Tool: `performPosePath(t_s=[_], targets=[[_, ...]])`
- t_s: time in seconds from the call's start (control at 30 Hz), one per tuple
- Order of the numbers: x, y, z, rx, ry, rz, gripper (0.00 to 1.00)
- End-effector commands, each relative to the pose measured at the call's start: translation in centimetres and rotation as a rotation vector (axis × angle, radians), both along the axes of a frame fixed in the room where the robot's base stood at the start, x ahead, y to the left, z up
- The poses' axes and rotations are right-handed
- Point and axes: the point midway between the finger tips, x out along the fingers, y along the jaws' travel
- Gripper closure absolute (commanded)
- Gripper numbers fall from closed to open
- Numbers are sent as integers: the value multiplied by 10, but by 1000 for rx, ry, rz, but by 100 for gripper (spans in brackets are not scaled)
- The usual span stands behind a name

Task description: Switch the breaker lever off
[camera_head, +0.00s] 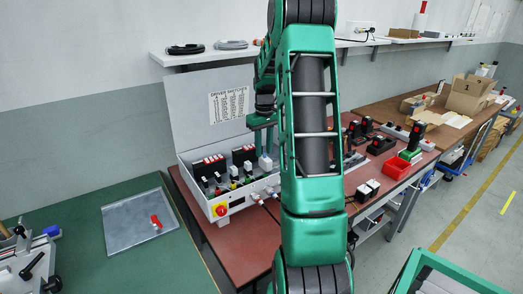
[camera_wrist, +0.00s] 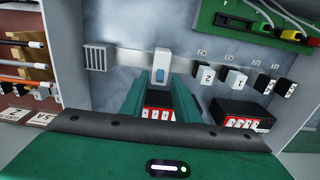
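The open electrical cabinet (camera_head: 232,208) stands on the red-topped bench with its lid raised behind. In the wrist view, a white breaker (camera_wrist: 161,58) with a small blue lever (camera_wrist: 161,74) sits straight ahead on the grey panel. My gripper (camera_wrist: 160,88) points at it, its two green fingers apart with a gap between them. The lever lies near the fingertips, in line with the gap; whether they touch cannot be told. In the head view my gripper (camera_head: 262,121) is over the cabinet's right part, partly hidden by my arm.
A green board (camera_wrist: 262,25) is at top right. Wires (camera_wrist: 22,60) run along the left. A red-and-yellow rotary switch (camera_head: 221,210) is on the cabinet's front.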

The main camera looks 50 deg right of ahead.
Motion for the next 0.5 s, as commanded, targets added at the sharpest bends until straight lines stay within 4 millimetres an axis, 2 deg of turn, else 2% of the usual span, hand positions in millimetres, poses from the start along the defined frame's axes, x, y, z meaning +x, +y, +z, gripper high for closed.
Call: performPosePath(t_s=[0.27, 0.3, 0.4, 0.5], targets=[[0, 0, -2, 0, 1, 0, 72], [0, 0, -2, 0, 1, 0, 74], [0, 0, -2, 0, 1, 0, 98], [0, 0, -2, 0, 1, 0, 100]])
